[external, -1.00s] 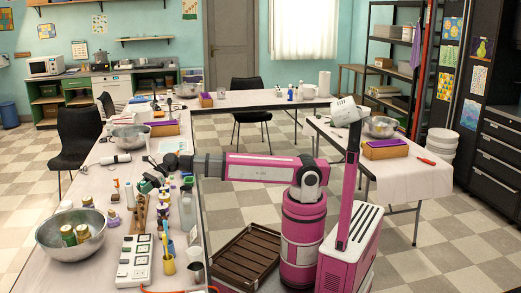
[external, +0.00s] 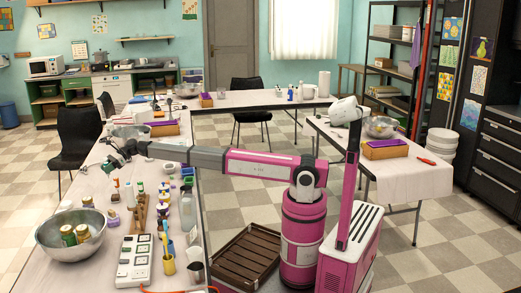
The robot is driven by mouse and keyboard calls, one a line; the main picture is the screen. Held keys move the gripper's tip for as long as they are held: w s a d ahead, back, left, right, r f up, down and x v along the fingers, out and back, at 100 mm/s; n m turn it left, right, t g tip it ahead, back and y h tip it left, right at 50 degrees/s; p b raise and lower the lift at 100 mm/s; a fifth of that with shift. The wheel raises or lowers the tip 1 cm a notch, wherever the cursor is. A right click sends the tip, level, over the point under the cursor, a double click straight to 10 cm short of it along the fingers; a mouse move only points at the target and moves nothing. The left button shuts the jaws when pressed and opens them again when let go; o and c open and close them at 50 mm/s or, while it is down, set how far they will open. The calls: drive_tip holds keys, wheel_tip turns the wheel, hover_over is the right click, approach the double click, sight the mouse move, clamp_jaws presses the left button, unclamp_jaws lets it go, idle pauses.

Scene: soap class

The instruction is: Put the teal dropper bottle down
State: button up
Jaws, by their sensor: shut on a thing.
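My gripper (external: 108,165) is at the end of my outstretched arm, over the left part of the long table (external: 75,183). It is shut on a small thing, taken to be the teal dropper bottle. The bottle is too small and too covered by the fingers to make out clearly. I cannot tell whether it touches the tabletop.
A steel bowl with cans (external: 52,238) stands at the front left. Several small bottles, a wooden rack (external: 138,218), a clear bottle (external: 187,210) and a white keypad device (external: 134,262) crowd the table's front. Bare tabletop lies left of my gripper.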

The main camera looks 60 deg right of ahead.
drive_tip(key=shift+w+d+f, duration=1.25)
drive_tip(key=shift+w+f, duration=0.6)
drive_tip(key=shift+w, duration=0.25)
drive_tip(key=shift+w+d+f, duration=1.3)
drive_tip(key=shift+w+f, duration=0.6)
drive_tip(key=shift+w, duration=0.25)
drive_tip(key=shift+w+d+f, duration=1.25)
drive_tip(key=shift+w+f, duration=0.6)
drive_tip(key=shift+w, duration=0.25)
drive_tip(key=shift+f, duration=0.15)
drive_tip(key=o, duration=0.9)
drive_tip(key=shift+s+d+r, duration=0.1)
drive_tip(key=shift+d+r, duration=0.2)
drive_tip(key=v, duration=1.1)
drive_tip(key=shift+d, duration=0.15)
